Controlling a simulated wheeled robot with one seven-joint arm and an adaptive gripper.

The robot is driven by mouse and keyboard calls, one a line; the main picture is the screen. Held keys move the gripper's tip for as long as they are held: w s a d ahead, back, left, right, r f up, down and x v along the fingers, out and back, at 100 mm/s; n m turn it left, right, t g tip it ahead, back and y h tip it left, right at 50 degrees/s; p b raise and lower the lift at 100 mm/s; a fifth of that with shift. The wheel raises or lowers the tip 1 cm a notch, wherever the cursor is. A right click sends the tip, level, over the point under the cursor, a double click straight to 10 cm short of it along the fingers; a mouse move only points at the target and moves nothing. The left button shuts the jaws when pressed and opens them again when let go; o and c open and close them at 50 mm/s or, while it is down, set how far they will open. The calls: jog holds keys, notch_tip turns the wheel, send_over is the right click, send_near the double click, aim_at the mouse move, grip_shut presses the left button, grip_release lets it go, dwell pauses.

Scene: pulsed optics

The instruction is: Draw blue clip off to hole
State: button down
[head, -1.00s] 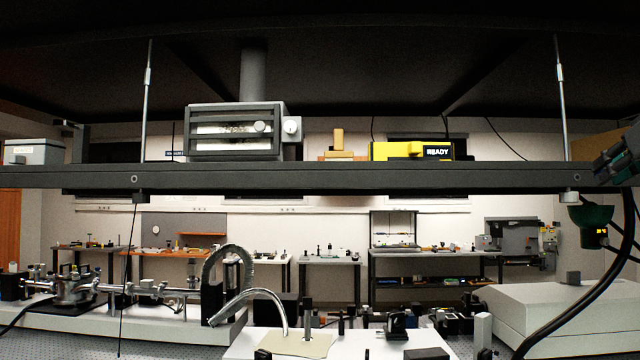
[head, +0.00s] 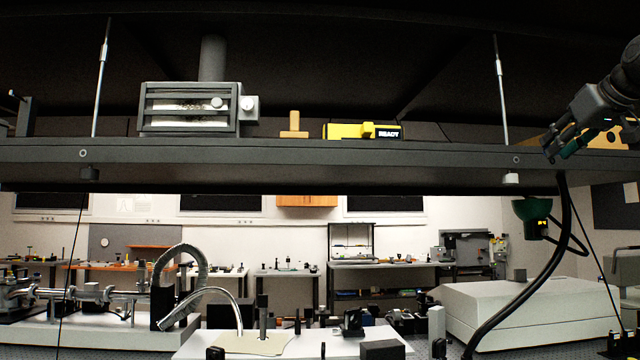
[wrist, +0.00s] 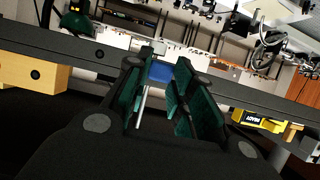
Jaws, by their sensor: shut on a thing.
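My gripper (head: 562,146) is at the right of the head view, in front of the shelf's edge and right of the right hanging rod. In the wrist view my gripper (wrist: 160,80) has its green-padded fingers closed around a small blue piece, the blue clip (wrist: 162,72). The fingers hide part of the clip, and I cannot make it out in the head view. A light wooden box (wrist: 35,75) with a dark round hole in its face is at the left of the wrist view. Part of it shows behind my gripper in the head view (head: 612,139).
The dark shelf (head: 290,153) crosses the head view. On it are a grey slatted unit (head: 190,107), a wooden block (head: 294,127) and a yellow device (head: 350,131) marked READY. A thin rod (head: 502,90) and a thick black cable (head: 566,225) are near my gripper.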

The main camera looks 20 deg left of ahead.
jog(key=s+d+b, duration=0.2)
jog(key=s+b, duration=0.5)
jog(key=b, duration=0.2)
jog(key=shift+d, duration=0.3)
